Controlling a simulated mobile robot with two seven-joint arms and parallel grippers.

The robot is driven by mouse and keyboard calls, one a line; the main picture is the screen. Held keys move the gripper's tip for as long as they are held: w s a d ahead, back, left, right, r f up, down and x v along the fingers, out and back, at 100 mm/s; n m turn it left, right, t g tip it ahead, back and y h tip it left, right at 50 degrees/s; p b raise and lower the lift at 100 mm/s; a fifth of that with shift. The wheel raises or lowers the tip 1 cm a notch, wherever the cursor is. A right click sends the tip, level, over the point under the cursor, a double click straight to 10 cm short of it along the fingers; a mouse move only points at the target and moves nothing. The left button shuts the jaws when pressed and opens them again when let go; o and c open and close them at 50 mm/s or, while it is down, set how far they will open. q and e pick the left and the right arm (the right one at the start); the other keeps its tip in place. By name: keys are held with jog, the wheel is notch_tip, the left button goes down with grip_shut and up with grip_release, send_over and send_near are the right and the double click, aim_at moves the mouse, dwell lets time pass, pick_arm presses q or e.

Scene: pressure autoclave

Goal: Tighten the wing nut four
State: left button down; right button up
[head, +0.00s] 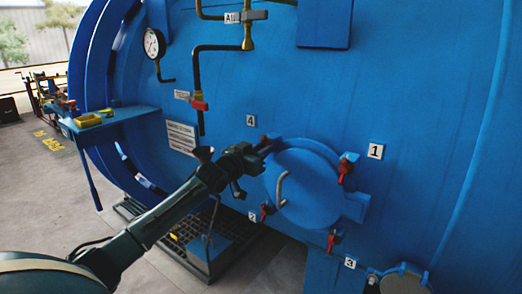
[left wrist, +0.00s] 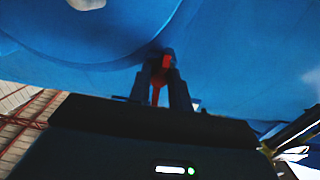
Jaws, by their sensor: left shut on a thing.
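The round blue hatch (head: 308,185) on the vessel side has red wing nuts around its rim. The label 4 plate (head: 251,120) is at its upper left. My left gripper (head: 264,146) reaches the hatch's upper left edge, just below that label, and covers most of wing nut four there. In the left wrist view, my left gripper (left wrist: 164,80) is shut on the red wing nut (left wrist: 166,62), with red showing between its fingers. The other red wing nuts sit by label 1 (head: 346,168), label 2 (head: 266,212) and label 3 (head: 333,240). My right gripper is not in view.
A curved handle (head: 281,190) stands out from the hatch. A pressure gauge (head: 154,43) and pipes with a red valve (head: 200,105) are above my arm. A blue side shelf (head: 125,116) is at left. A dark floor grating (head: 190,235) lies below.

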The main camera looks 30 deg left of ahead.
pick_arm(q)
jog(key=c, duration=1.3)
grip_release()
jog(key=shift+s+a+b, duration=0.15)
jog(key=shift+s+b, duration=0.6)
jog(key=shift+s, duration=2.55)
jog(key=shift+s+a+b, duration=0.1)
jog(key=shift+s+b, duration=0.65)
jog(key=shift+s, duration=2.55)
